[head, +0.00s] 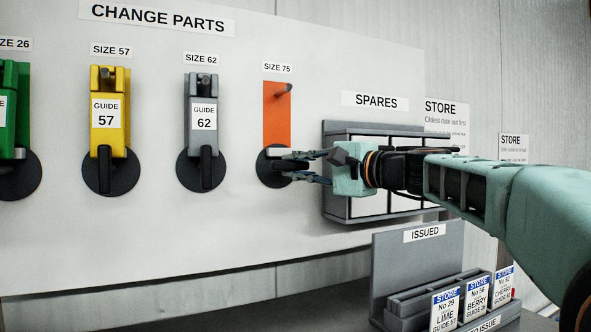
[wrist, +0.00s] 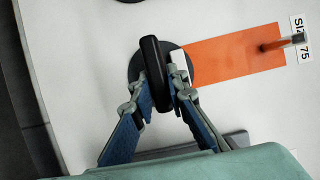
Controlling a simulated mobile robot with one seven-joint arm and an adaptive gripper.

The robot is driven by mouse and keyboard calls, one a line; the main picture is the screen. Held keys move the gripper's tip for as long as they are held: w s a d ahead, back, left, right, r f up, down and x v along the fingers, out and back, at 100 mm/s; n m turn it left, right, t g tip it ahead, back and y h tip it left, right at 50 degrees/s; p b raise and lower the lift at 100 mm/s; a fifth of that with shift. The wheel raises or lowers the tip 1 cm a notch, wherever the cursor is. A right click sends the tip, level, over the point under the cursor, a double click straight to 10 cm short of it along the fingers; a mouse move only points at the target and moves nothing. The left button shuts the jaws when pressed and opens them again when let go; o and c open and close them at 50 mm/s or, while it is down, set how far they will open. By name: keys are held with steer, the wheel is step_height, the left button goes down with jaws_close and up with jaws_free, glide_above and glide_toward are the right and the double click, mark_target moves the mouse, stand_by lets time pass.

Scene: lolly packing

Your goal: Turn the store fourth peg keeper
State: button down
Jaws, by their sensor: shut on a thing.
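The fourth peg keeper (head: 266,172) is a round black disc with a black lever, below the orange SIZE 75 patch (head: 277,110). In the wrist view its lever (wrist: 151,62) lies crosswise to the long orange strip (wrist: 235,54), so it is sideways on the board. My gripper (head: 287,166) reaches in from the right and covers part of the disc. In the wrist view my gripper (wrist: 160,98) is shut on the lever, one finger on each side. The peg (head: 283,91) above is bare, with no guide on it.
The yellow guide 57 (head: 109,135) and grey guide 62 (head: 203,135) hang to the left, their keeper levers upright. The SPARES rack (head: 341,205) is behind my wrist. An ISSUED rack (head: 386,264) with several store cards stands below right.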

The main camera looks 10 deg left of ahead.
steer(key=shift+r, duration=0.1)
steer(key=c, duration=1.9)
jaws_free()
steer(key=v, duration=1.2)
